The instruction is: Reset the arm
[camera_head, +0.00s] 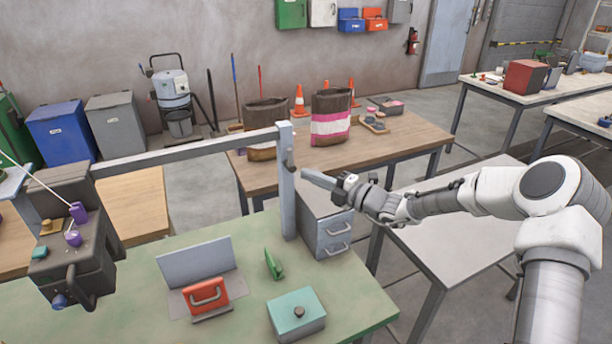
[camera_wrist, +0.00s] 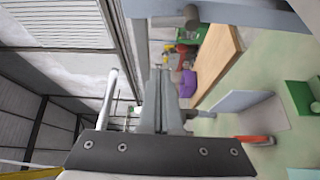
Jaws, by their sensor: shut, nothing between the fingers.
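My white and grey arm reaches in from the right in the head view, and my gripper (camera_head: 308,174) points left, level, just beside the grey upright post (camera_head: 287,190). Its fingers are together and hold nothing. In the wrist view the shut fingers (camera_wrist: 162,98) show in the middle of the picture. A grey drawer unit (camera_head: 327,235) stands below my gripper on the green table (camera_head: 225,255). I cannot tell the exact gap between my fingertips and the post.
A dark machine head (camera_head: 75,240) hangs on the beam (camera_head: 190,147) at left. On the green table are a red-handled piece (camera_head: 207,298), a green piece (camera_head: 274,264) and a teal-lidded box (camera_head: 297,312). Sacks (camera_head: 331,118) stand on the wooden table behind.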

